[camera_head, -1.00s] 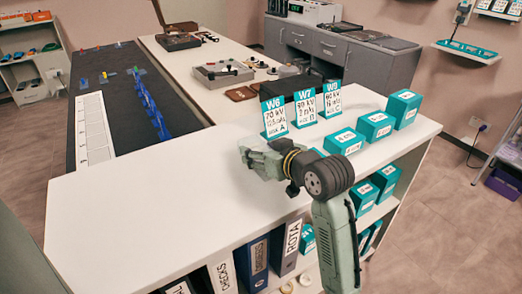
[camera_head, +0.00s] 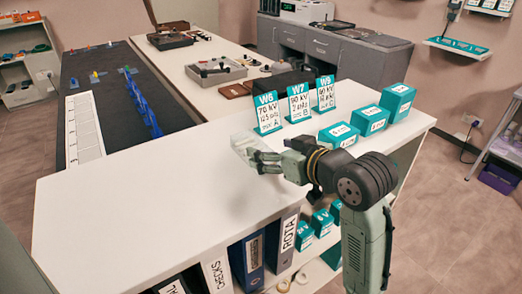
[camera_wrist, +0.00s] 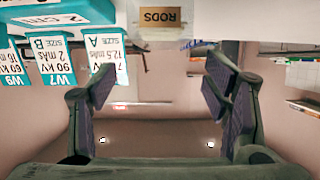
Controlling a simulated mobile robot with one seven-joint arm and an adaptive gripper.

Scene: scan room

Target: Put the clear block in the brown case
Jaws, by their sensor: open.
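The clear block (camera_head: 243,143) is a see-through piece on the white counter, left of the W6 card. My gripper (camera_head: 258,158) is open and low beside the block, with its fingertips pointing left at it. In the wrist view the block (camera_wrist: 160,38) shows at the top middle, past the open fingers (camera_wrist: 162,95), with a brown RODS label on or behind it. No grip on it shows. A brown case (camera_head: 173,40) with a raised lid stands on the far white counter. A smaller flat brown item (camera_head: 234,91) lies nearer; I cannot tell if it is a case.
Upright cards W6 (camera_head: 267,114), W7 (camera_head: 300,102) and W9 (camera_head: 326,94) stand behind my gripper. Teal boxes (camera_head: 369,121) sit to the right. A grey instrument tray (camera_head: 216,72) is on the far counter. The near white counter (camera_head: 130,190) is clear at the left.

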